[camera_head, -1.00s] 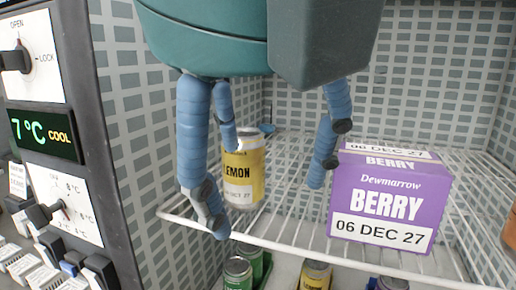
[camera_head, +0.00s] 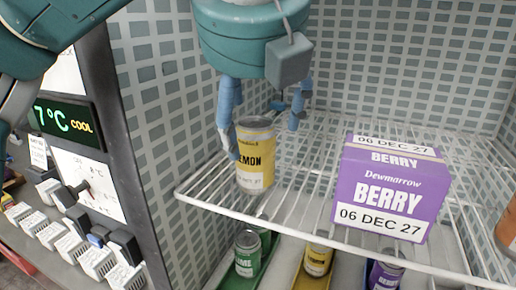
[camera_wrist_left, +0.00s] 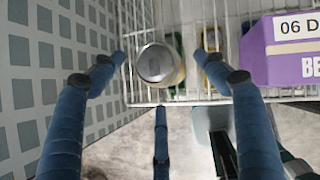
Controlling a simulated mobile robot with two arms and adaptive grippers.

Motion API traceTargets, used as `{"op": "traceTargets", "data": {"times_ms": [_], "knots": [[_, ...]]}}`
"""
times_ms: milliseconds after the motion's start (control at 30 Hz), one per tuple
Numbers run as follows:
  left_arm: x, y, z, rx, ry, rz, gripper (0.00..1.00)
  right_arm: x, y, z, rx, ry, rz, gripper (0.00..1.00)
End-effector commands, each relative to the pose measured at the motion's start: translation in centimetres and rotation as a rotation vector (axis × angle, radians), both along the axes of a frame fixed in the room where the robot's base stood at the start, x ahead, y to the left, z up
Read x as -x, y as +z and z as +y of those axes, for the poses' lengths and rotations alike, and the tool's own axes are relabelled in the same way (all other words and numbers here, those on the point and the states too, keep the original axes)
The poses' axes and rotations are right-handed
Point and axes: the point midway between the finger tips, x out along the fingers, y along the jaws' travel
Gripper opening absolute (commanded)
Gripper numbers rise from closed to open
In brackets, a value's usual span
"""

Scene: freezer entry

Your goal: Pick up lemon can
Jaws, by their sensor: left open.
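The yellow lemon can (camera_head: 255,158) stands upright on the left part of the white wire shelf (camera_head: 200,200) in the head view. In the left wrist view the can (camera_wrist_left: 158,64) shows its silver top between the fingers. My left gripper (camera_head: 264,128) is open. Its blue fingers hang behind and beside the can in the head view, one close at its left and one apart at its right. In the left wrist view the left gripper (camera_wrist_left: 165,68) straddles the can with gaps on both sides. I see no right gripper.
A purple berry box (camera_head: 388,190) stands on the shelf to the right. An orange item (camera_head: 507,232) is at the right edge. Green (camera_head: 247,254), yellow (camera_head: 318,259) and purple (camera_head: 385,275) cans stand below the shelf. A control panel (camera_head: 80,150) is at the left.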

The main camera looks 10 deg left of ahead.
Motion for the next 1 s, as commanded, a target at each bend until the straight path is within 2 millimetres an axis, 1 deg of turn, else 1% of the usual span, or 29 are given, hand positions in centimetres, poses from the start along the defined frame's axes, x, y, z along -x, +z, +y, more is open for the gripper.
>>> {"op": "traceTargets", "data": {"times_ms": [33, 100, 233, 333, 533, 667, 700, 767, 800, 833, 1000], "knots": [[-0.4, -0.9, 0.1, -0.002, -0.004, 0.008, 0.73, 0.3, 0.3, 0.0, 0.001, 0.0, 0.004, 0.0], [-1.1, -1.9, 0.2, -0.002, -0.003, 0.007, 0.73, 0.7, 0.6, -0.1, 0.001, 0.0, 0.009, 0.0], [-1.8, -3.1, 0.4, 0.001, -0.002, 0.004, 0.73, 1.3, 0.9, -0.2, 0.003, 0.0, 0.019, 0.0], [-2.0, -3.4, 0.4, 0.0, -0.001, 0.001, 0.73, 1.3, 0.9, -0.2, 0.003, 0.001, 0.02, 0.0], [-2.0, -3.5, 0.4, 0.0, -0.001, 0.0, 0.73, 1.3, 0.8, -0.5, 0.006, 0.002, 0.019, 0.0], [-2.0, -3.5, 0.4, 0.0, -0.001, 0.001, 0.47, 1.3, 0.8, -0.6, 0.008, 0.001, 0.019, 0.0], [-2.0, -3.5, 0.4, 0.0, -0.001, 0.001, 0.39, 1.3, 0.8, -0.7, 0.008, 0.001, 0.019, 0.0], [-2.0, -3.5, 0.4, 0.0, -0.001, 0.001, 0.28, 1.2, 0.8, -0.7, 0.009, 0.002, 0.018, 0.0], [-2.0, -3.5, 0.4, 0.0, -0.001, 0.001, 0.2, 1.2, 0.8, -0.7, 0.009, 0.002, 0.017, 0.0], [-2.0, -3.4, 0.4, 0.001, -0.001, -0.001, 0.18, 1.2, 0.8, -0.7, 0.009, 0.002, 0.017, 0.0], [-2.0, -3.4, 0.4, 0.0, 0.0, 0.0, 0.18, 1.1, 0.8, -0.7, 0.009, 0.001, 0.016, 0.0]]}}
